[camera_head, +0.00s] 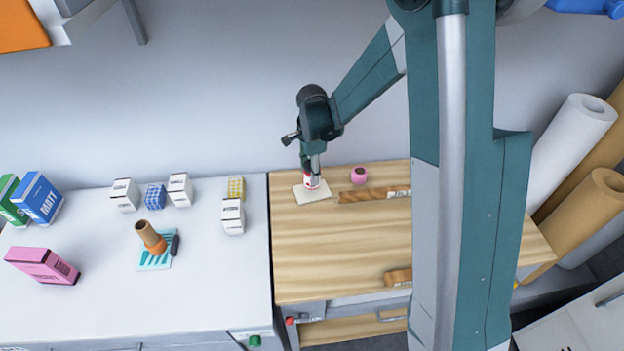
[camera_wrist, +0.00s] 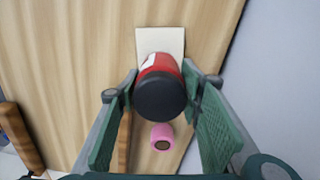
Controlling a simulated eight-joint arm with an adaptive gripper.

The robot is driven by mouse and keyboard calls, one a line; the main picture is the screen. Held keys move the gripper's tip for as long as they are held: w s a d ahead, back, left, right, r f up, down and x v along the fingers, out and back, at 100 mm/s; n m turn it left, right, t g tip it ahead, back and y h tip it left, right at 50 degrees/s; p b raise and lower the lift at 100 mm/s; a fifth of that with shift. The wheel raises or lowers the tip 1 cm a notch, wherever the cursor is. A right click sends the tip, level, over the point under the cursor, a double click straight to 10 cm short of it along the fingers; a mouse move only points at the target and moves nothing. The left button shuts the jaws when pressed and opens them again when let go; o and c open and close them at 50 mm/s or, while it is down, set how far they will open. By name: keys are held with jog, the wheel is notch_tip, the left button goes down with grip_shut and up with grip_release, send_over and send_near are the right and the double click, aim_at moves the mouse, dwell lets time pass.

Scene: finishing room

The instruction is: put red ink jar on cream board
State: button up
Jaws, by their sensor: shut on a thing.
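The red ink jar (camera_wrist: 160,85) has a black lid and a white label. It sits between the fingers of my gripper (camera_wrist: 160,95), which is shut on it. The cream board (camera_wrist: 162,40) lies flat on the wooden table, below and partly behind the jar in the wrist view. In the head view my gripper (camera_head: 313,178) holds the jar (camera_head: 312,181) over the cream board (camera_head: 312,196), near the table's back left corner. I cannot tell whether the jar's base touches the board.
A pink jar (camera_head: 360,175) stands right of the board, by a wooden-handled tool (camera_head: 372,195). Another wooden tool (camera_head: 398,277) lies near the front edge. The white table (camera_head: 100,300) at left bears several boxes. The wooden table's middle (camera_head: 340,240) is clear.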

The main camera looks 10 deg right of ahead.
jog(key=shift+f, duration=1.85)
jog(key=shift+f+b, duration=0.15)
jog(key=shift+b, duration=0.2)
jog(key=o, duration=1.1)
jog(key=shift+c, duration=0.2)
jog(key=shift+r, duration=0.25)
notch_tip(320, 180, up, 12)
jog(key=shift+w+f+p, duration=0.1)
jog(key=shift+p, duration=0.6)
